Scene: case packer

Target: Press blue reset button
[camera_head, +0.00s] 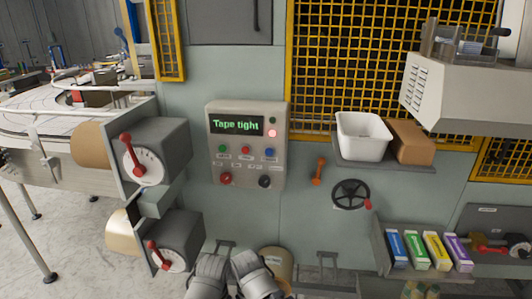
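The blue button (270,153) sits at the right end of a row of buttons on a beige control panel (214,166). A green button (222,149) and a red button (245,150) are to its left. The panel's screen (237,125) reads "Tape tight" in green, and a red lamp (272,133) is lit beside it. My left gripper (211,262) and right gripper (246,259) are side by side at the bottom edge, below the panel and apart from it. Their fingers are not clear enough to tell open from shut.
Two grey dial units (163,139) (182,236) with red levers stand left of the panel. An orange lever (319,170), a black handwheel (351,185) and a shelf with a white bin (361,136) are to its right. The space before the panel looks clear.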

